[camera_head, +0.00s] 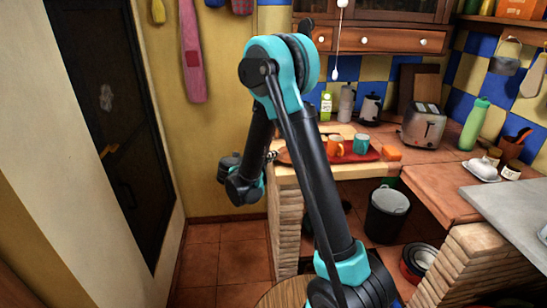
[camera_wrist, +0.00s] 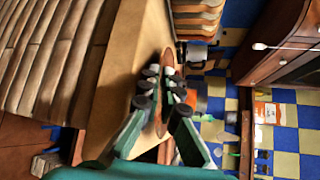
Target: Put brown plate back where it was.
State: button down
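The brown plate (camera_wrist: 161,128) shows as a thin oval low over the tan counter top in the wrist view, partly hidden by my fingers. In the head view a brown rim (camera_head: 283,157) shows at the counter's left end, mostly hidden behind my arm. My gripper (camera_wrist: 165,75) has its dark-padded fingertips close together at the plate, with a narrow gap between them. I cannot tell whether they press on the rim or stand around it. In the head view my gripper (camera_head: 268,158) is at the counter's left end, largely hidden by my arm.
A red tray (camera_head: 368,156), orange mugs (camera_head: 335,145) and a teal mug (camera_head: 361,144) stand close to the right of my arm. An orange block (camera_head: 391,153) and a toaster (camera_head: 423,126) are farther right. A dark bin (camera_head: 387,214) stands below.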

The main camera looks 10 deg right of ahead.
jog(key=shift+f, duration=0.15)
jog(key=c, duration=2.2)
grip_release()
jog(key=shift+f, duration=0.1)
jog(key=shift+o, duration=1)
